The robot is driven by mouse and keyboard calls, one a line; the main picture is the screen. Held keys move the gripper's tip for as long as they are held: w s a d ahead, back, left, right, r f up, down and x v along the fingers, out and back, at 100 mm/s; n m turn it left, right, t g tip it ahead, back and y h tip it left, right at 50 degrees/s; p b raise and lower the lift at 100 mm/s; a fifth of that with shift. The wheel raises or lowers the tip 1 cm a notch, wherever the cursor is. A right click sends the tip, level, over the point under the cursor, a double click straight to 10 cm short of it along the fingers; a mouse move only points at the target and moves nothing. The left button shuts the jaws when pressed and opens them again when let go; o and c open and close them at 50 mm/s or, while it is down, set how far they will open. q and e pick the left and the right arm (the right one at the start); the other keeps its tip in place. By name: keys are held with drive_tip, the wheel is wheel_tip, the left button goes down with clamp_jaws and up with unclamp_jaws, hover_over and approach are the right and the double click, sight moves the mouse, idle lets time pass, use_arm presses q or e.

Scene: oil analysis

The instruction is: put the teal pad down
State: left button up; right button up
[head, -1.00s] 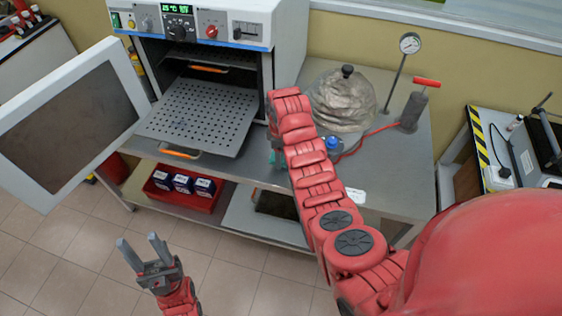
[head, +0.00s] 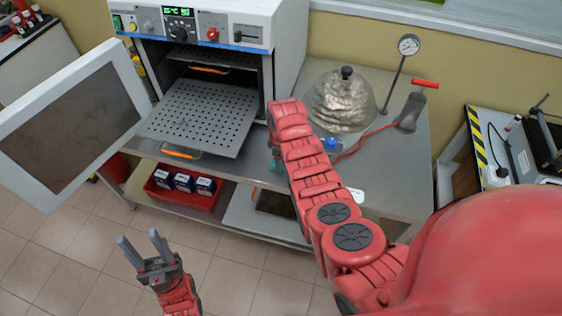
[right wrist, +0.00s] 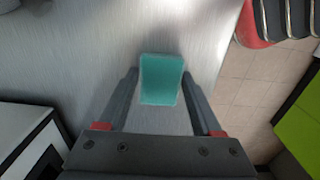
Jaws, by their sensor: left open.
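The teal pad (right wrist: 160,80) shows in the right wrist view between the two fingers of my right gripper (right wrist: 160,74). The fingertips lie against its two sides, and its far end sticks out past them. The pad is over the grey metal bench top (right wrist: 90,45); I cannot tell whether it touches the surface. In the head view my right forearm hides most of that gripper, with only a bit of teal showing beside it. My left gripper (head: 138,238) is open and empty, low over the floor.
An oven (head: 222,25) with an open door (head: 70,125) and a pulled-out perforated shelf (head: 200,115) stands at the left of the bench. A silvery dome (head: 340,100), a blue-capped item (head: 331,144), a gauge (head: 408,45) and a hand pump (head: 412,105) stand to the right.

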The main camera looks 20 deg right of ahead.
drive_tip(key=shift+o, duration=1.3)
drive_tip(key=shift+r, duration=0.35)
wheel_tip(320, 180, up, 7)
drive_tip(key=shift+w+f+b, duration=0.1)
drive_tip(key=shift+f+b, duration=0.1)
drive_tip(key=shift+b, duration=0.65)
wheel_tip(320, 180, up, 5)
drive_tip(key=shift+r+p, duration=0.1)
drive_tip(key=shift+p, duration=1.15)
